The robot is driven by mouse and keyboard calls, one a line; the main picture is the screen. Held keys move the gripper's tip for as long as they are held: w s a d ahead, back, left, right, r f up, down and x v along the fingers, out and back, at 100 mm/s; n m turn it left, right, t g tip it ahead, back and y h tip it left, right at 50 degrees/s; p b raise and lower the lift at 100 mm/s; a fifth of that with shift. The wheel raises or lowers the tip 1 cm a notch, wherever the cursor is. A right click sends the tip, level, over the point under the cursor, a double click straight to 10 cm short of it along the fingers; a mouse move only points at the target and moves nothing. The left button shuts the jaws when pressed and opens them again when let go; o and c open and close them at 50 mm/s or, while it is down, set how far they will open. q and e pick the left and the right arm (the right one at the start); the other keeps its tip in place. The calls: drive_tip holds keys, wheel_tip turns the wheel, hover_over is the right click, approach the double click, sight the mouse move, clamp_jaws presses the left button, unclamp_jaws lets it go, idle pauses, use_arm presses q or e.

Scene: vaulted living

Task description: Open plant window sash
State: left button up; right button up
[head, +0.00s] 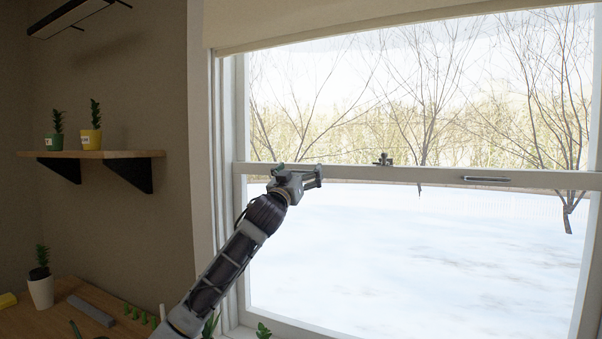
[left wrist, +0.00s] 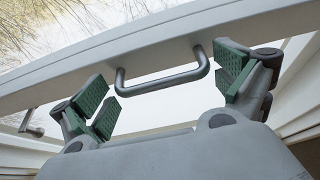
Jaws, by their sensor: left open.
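The window's lower sash has a pale top rail (head: 420,175) across the middle of the opening in the head view. Its bottom rail (head: 290,324) sits low, near the sill. My left gripper (head: 298,178) is at the left part of the top rail, its fingers open. In the left wrist view a grey bar handle (left wrist: 160,82) on the rail (left wrist: 150,55) lies between the open green-padded fingers (left wrist: 167,86), apart from both pads. That handle is hidden by the gripper in the head view. A second handle (head: 486,179) is on the rail's right. My right gripper is not in view.
A latch (head: 383,159) sits mid-rail. A blind (head: 380,22) covers the window's top. Left of the window are a wall shelf (head: 105,154) with two potted plants and a wooden surface (head: 75,320) with a white pot (head: 41,291). Small plants (head: 263,331) stand below the sash.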

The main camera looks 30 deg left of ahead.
use_arm(q)
drive_tip(key=c, duration=1.2)
drive_tip(key=shift+o, duration=0.2)
drive_tip(key=shift+r+p, duration=0.65)
drive_tip(key=shift+r, duration=0.55)
wheel_tip(320, 180, up, 8)
drive_tip(key=p, duration=0.5)
drive_tip(key=shift+f+p, duration=0.25)
drive_tip(key=shift+p, duration=0.15)
wheel_tip(320, 180, up, 11)
drive_tip(key=p, duration=0.7)
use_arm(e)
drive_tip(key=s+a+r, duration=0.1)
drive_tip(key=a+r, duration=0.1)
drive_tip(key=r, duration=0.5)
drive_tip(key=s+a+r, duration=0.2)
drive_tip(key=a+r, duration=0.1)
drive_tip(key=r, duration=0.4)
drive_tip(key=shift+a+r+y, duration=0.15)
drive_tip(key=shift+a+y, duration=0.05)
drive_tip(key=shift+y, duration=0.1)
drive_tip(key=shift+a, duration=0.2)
use_arm(q)
drive_tip(key=o, duration=1.2)
drive_tip(key=shift+c, duration=0.2)
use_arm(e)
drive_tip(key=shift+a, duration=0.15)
